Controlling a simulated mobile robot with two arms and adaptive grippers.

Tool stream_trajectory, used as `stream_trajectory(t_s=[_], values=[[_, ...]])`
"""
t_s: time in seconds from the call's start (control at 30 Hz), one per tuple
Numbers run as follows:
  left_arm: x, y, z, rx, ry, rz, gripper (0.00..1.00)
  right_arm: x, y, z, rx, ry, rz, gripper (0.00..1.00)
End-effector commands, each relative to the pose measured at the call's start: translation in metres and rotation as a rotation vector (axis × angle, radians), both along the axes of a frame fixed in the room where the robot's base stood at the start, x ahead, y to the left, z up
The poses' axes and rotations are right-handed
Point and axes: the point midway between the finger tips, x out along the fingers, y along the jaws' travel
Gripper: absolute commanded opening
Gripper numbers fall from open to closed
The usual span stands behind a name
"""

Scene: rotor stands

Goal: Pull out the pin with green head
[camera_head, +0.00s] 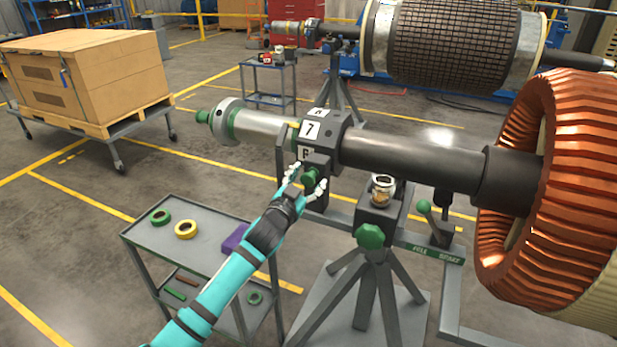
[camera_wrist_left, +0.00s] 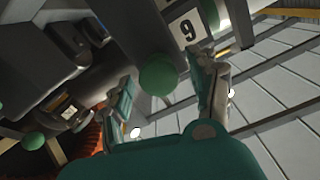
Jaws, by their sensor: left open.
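The pin's round green head (camera_head: 309,178) sticks out from the dark block below the numbered collar on the rotor shaft. My left gripper (camera_head: 307,188) is open, with its fingers on either side of the green head. In the left wrist view the green head (camera_wrist_left: 158,75) shows between the two spread fingertips (camera_wrist_left: 165,95), with a visible gap to each finger. The pin's shank is hidden behind the head. My right gripper is in neither view.
The numbered collar (camera_head: 325,130) and dark shaft (camera_head: 410,158) lie just above my gripper. A copper rotor (camera_head: 555,170) is at right. A green knob (camera_head: 370,236) and a green-ball lever (camera_head: 424,207) are on the stand. A grey cart (camera_head: 150,235) stands at lower left.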

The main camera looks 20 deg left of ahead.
Motion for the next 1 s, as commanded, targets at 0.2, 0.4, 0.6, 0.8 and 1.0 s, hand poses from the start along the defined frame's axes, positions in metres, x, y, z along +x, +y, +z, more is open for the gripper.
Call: stream_trajectory(t_s=[0.2, 0.4, 0.6, 0.8, 1.0], values=[[0.0083, -0.0013, -0.0001, 0.0, 0.0, -0.001, 0.6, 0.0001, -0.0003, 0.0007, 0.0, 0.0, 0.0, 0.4], [0.0082, -0.0012, -0.0002, 0.0, 0.0, -0.001, 0.6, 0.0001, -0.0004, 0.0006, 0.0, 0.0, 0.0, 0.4], [0.0081, -0.0009, -0.0002, 0.0, 0.0, -0.001, 0.34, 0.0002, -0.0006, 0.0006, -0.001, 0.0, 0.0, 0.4], [0.008, -0.0009, -0.0002, 0.0, 0.0, -0.001, 0.08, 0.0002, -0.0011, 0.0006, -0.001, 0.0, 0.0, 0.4], [0.008, -0.001, -0.0004, 0.0, 0.0, -0.001, 0.0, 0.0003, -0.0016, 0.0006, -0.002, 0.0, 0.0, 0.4]])
